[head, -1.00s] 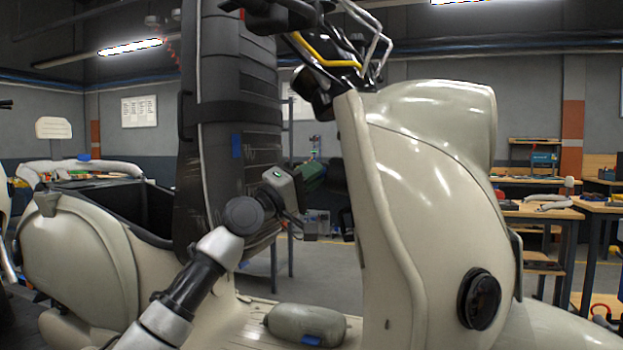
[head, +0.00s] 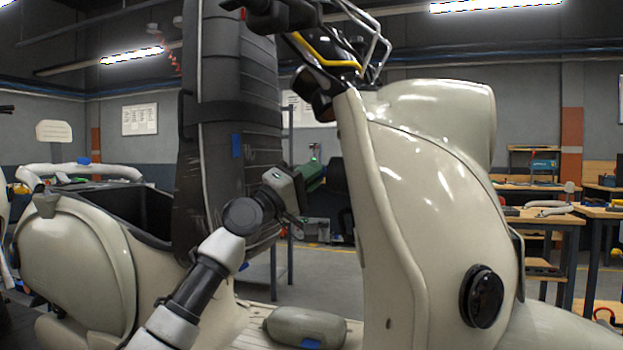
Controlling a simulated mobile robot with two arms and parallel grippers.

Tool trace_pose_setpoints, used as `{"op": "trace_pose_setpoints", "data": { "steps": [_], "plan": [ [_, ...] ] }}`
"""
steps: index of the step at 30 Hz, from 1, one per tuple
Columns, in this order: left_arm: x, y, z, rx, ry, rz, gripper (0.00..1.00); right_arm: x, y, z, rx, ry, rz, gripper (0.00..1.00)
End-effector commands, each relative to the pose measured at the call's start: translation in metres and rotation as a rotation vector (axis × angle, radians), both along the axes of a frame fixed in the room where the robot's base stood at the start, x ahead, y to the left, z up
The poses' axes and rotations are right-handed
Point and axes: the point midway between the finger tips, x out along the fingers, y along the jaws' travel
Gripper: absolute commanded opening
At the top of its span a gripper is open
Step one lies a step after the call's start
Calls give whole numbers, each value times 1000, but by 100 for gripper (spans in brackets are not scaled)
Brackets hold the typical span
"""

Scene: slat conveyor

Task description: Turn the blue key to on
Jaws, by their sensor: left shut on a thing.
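A cream scooter (head: 420,220) stands in front of me, side on, its front shield to the right. My left arm comes up from the bottom, and my left gripper (head: 322,176) reaches to the inner side of the front shield, below the handlebar. It is shut, with its fingers at a dark part (head: 338,176) on the shield's inner side. The blue key does not show; the gripper or the dark part hides it, so its angle cannot be told. My right gripper is not in view.
A rounded grey-green case (head: 304,327) lies on the scooter's floorboard. The handlebar (head: 290,14) is above. Workbenches (head: 550,215) stand at the back right.

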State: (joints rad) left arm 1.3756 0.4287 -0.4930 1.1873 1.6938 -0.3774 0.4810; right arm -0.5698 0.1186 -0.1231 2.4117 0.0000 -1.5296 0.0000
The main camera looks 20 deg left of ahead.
Motion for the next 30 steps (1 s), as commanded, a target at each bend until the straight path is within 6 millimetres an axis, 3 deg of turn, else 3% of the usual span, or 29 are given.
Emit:
{"op": "trace_pose_setpoints", "data": {
  "steps": [6,15,30],
  "plan": [
    [0,0,-1,-1,-11,-2,0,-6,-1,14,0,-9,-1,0],
    [0,0,-3,-5,-81,-10,0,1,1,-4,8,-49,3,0],
    [1,0,-2,-5,-97,-14,0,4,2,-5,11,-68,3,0]
  ]
}}
